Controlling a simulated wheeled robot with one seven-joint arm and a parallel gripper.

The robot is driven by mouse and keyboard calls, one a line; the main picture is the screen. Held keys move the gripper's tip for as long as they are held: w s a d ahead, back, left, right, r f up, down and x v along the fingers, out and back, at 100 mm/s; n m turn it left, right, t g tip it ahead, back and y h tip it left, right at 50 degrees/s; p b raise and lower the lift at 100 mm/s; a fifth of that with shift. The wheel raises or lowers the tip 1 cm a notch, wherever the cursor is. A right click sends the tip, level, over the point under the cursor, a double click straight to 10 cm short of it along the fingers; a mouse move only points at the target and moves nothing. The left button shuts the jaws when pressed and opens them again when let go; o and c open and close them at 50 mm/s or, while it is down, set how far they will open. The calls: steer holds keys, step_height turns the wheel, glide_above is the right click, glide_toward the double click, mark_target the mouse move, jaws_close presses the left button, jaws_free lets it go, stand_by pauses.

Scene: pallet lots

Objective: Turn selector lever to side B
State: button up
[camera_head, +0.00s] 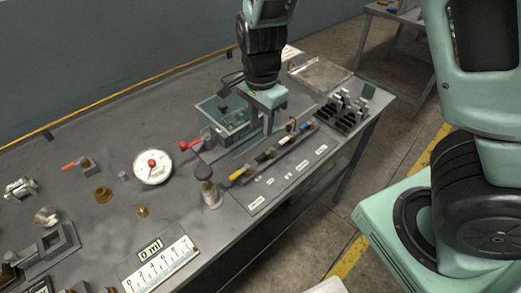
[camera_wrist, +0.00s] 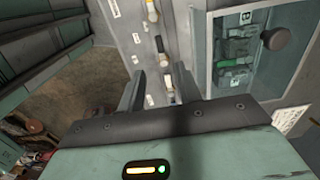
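My gripper (camera_head: 268,122) is above the bench, just right of a clear-topped box (camera_head: 207,107) with green contents. In the wrist view my gripper (camera_wrist: 159,74) is open, its two fingers apart with nothing held between them. The box is at the upper right there, with a label B (camera_wrist: 244,17) and a dark round knob (camera_wrist: 275,38) in front of it. In the head view a lever with a red knob (camera_head: 185,146) lies by the box's near left corner. I cannot tell for certain which of these is the selector lever.
A row of yellow, black and blue handled pieces (camera_head: 266,156) runs along the bench's front edge. A dark slotted rack (camera_head: 343,110) and a metal tray (camera_head: 319,75) stand right. A black-topped post (camera_head: 205,175) and a dial (camera_head: 153,167) stand left. Bare bench lies behind the dial.

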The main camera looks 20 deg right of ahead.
mark_target(261, 156)
step_height(261, 156, down, 11)
steer(key=shift+r+b, duration=0.15)
steer(key=shift+b, duration=0.25)
jaws_close()
